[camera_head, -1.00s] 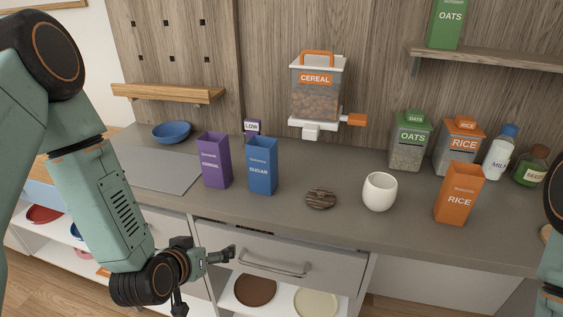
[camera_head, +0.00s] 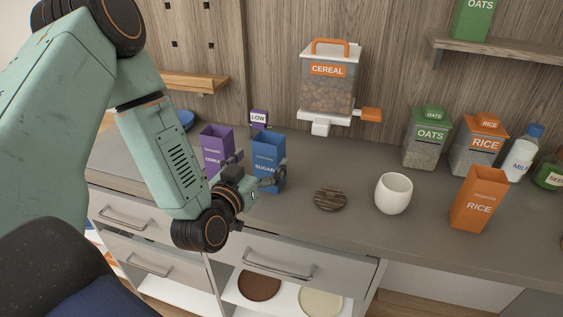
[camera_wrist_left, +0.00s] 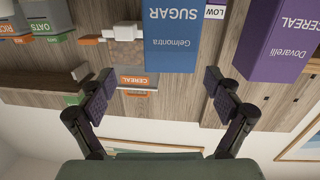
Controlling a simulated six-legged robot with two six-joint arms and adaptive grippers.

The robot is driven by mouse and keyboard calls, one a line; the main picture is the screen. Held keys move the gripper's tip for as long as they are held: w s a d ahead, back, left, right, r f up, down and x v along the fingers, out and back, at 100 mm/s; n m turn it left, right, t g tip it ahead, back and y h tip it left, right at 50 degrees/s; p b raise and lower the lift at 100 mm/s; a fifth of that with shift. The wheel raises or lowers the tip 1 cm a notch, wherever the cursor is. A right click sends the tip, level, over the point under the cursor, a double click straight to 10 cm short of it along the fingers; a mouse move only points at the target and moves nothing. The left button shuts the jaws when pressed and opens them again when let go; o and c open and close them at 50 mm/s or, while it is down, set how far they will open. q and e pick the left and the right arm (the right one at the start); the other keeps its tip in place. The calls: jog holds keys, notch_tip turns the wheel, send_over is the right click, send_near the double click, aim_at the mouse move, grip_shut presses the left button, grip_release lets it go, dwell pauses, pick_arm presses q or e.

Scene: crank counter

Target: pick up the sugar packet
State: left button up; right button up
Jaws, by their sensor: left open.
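The blue sugar packet (camera_head: 266,152) stands upright on the counter, its lower part partly covered by my left gripper. My left gripper (camera_head: 259,168) is open in front of it, one finger toward the packet's left side and the other across its lower right. In the left wrist view the picture is upside down. There the sugar packet (camera_wrist_left: 172,38) appears ahead, roughly between the spread fingers of the left gripper (camera_wrist_left: 161,92), with nothing held. I cannot tell whether a finger touches it. My right gripper is out of view.
A purple cereal packet (camera_head: 216,143) stands close at the left of the sugar. A small "LOW" sign (camera_head: 259,118) is behind. A round brown disc (camera_head: 330,198), a white cup (camera_head: 393,194) and an orange rice packet (camera_head: 479,199) stand to the right. A drawer handle (camera_head: 277,266) juts out below.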

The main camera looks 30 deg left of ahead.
aim_at(264, 146)
pick_arm(q)
jog(key=w+a, duration=0.2)
jog(key=w, duration=0.1)
jog(key=shift+r+t, duration=0.3)
jog(key=shift+r, duration=0.1)
jog(key=w, duration=0.3)
jog(key=shift+w+f, duration=0.15)
jog(key=shift+w, duration=0.15)
jog(key=shift+w+a, duration=0.1)
jog(key=shift+w, duration=0.2)
jog(key=shift+a+f, duration=0.1)
jog(key=shift+a, duration=0.2)
jog(key=shift+d, duration=0.35)
jog(key=c, duration=0.4)
jog(key=shift+a, duration=0.3)
jog(key=c, duration=0.5)
jog(key=shift+d, duration=0.2)
jog(key=c, duration=0.6)
jog(key=shift+a, duration=0.1)
jog(key=c, duration=0.4)
jog(key=shift+o, duration=0.2)
